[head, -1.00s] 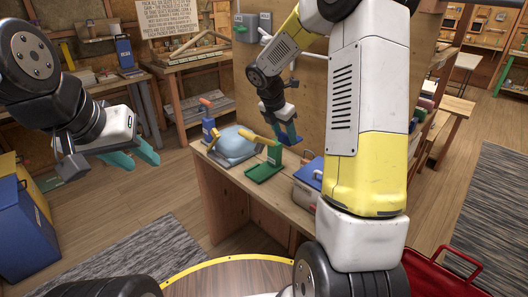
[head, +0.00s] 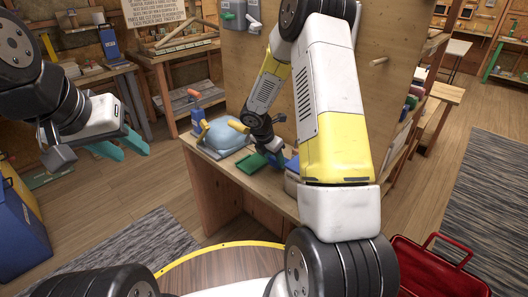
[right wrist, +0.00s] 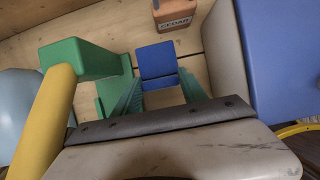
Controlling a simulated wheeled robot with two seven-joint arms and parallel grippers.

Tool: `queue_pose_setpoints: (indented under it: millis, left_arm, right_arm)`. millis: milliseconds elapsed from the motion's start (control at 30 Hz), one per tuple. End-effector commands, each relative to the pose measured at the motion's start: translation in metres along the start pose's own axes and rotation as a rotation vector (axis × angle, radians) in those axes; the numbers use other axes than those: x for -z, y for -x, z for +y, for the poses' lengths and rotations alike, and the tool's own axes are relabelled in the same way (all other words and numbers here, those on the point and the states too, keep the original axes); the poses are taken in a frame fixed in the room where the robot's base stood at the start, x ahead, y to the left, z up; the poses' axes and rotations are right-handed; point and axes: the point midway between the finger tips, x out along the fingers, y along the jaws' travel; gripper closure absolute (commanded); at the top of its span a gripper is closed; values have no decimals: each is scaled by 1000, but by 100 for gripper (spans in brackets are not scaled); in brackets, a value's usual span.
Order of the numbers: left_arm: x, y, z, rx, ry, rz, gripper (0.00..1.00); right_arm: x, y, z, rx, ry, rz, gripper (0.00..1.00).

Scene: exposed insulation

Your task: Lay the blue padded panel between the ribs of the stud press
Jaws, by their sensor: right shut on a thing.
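A small blue piece (right wrist: 157,60), which I take for the blue padded panel, is between the teal fingers of my right gripper (right wrist: 160,92) in the right wrist view. In the head view my right gripper (head: 272,148) is low over the bench, shut on it and partly hidden by my arm. The green press (head: 250,161) with a yellow handle (head: 238,126) stands just left of this gripper; its green head (right wrist: 80,58) shows in the right wrist view. I cannot make out its ribs. My left gripper (head: 122,148) is open and empty, away from the bench.
A pale blue cushion-like bag (head: 226,137) lies left of the press. A block marked CEDAR (right wrist: 175,14) lies beyond the fingers. A red toolbox (head: 430,270) is at lower right.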

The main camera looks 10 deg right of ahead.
Motion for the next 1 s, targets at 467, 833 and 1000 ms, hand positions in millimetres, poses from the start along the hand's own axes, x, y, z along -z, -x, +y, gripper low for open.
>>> queue_pose_setpoints:
  millis: [467, 833, 1000]
  left_arm:
    - [0, 0, 0, 0, 0, 0, 64]
    - [0, 0, 0, 0, 0, 0, 64]
    - [0, 0, 0, 0, 0, 0, 64]
  right_arm:
    - [9, -22, 0, 0, 1, 0, 100]
    - [10, -24, 0, 0, 0, 0, 41]
    - [8, -18, 0, -1, 0, -1, 41]
